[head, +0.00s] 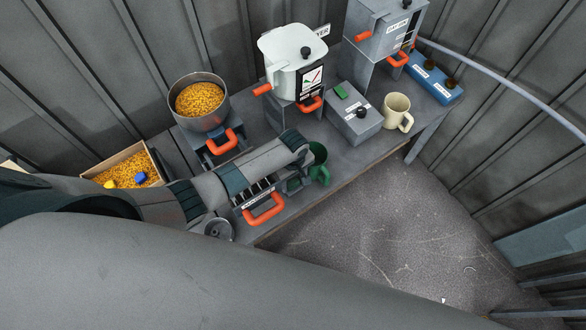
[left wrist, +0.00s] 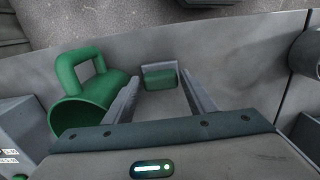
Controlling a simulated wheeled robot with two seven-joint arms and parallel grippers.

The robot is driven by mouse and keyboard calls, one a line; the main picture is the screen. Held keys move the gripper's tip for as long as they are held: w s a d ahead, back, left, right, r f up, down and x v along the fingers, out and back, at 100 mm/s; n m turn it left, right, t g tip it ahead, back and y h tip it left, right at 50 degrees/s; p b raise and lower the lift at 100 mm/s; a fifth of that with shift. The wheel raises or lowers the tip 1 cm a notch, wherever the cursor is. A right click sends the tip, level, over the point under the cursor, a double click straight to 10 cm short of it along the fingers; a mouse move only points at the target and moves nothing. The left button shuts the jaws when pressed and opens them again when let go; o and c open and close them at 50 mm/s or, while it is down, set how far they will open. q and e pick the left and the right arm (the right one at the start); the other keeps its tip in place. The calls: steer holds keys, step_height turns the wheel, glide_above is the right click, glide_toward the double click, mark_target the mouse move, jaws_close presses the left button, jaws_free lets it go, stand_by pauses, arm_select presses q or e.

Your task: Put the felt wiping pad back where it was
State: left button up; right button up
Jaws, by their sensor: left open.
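A small green block (left wrist: 160,79), which looks like the felt wiping pad, shows between my left gripper's (left wrist: 161,76) two grey fingers in the left wrist view. A pale grey plate stands right behind it. The fingers are apart, with a gap on each side of the block; I cannot tell its exact depth between them. In the head view my left gripper (head: 298,160) is over the bench beside a green mug (head: 319,163), and largely hides the block. The mug (left wrist: 95,92) is left of the fingers in the wrist view. My right gripper is not seen.
Another flat green piece (head: 341,93) lies on a grey box (head: 356,122). A cream mug (head: 397,113) stands to its right. A pot of yellow grains (head: 200,99), a white canister (head: 291,60) and an orange-handled unit (head: 262,208) crowd the bench. Open floor lies beyond the front edge.

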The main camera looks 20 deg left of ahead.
mark_target(293, 183)
arm_select(q)
step_height(293, 183, up, 11)
steer(key=b, duration=0.1)
steer(key=shift+r, duration=0.15)
stand_by(0.3)
stand_by(0.4)
